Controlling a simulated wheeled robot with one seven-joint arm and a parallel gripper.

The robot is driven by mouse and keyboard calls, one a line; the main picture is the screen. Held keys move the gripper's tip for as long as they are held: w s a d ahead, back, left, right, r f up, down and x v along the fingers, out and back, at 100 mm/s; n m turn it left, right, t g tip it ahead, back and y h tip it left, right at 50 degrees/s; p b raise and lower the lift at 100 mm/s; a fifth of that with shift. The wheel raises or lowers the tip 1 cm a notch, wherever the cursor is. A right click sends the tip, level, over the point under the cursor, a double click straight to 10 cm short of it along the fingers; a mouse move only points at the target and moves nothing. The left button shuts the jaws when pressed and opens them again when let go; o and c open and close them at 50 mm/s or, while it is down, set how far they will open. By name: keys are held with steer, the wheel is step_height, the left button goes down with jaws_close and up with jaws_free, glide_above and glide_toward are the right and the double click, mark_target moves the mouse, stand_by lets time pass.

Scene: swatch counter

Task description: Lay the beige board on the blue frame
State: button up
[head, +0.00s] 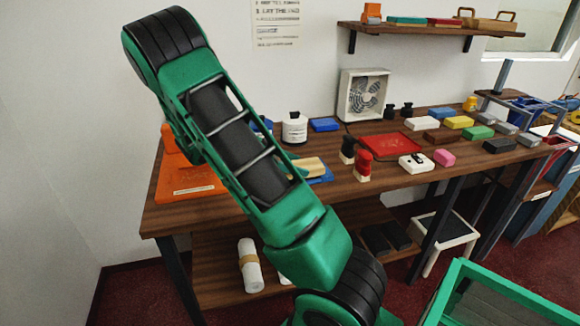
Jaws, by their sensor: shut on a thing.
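The beige board (310,166) shows just right of my arm, near the front of the wooden counter, with its left part hidden behind the arm. A blue piece (322,177), which looks like the blue frame, shows under and around the board's right end. I cannot tell whether the board touches it or is held just above it. My green and black arm crosses the left half of the view and hides the space behind it. My gripper is not visible.
A red tray (388,146), a black bottle (347,149) and a red bottle (363,166) stand right of the board. A white jar (295,128) is behind it. Several coloured blocks fill the counter's right side.

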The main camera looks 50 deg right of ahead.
steer(key=shift+f, duration=0.25)
steer(key=o, duration=1.2)
steer(key=v, duration=1)
steer(key=shift+w+a+r, duration=0.15)
steer(key=shift+w+a, duration=0.1)
steer(key=shift+a, duration=0.05)
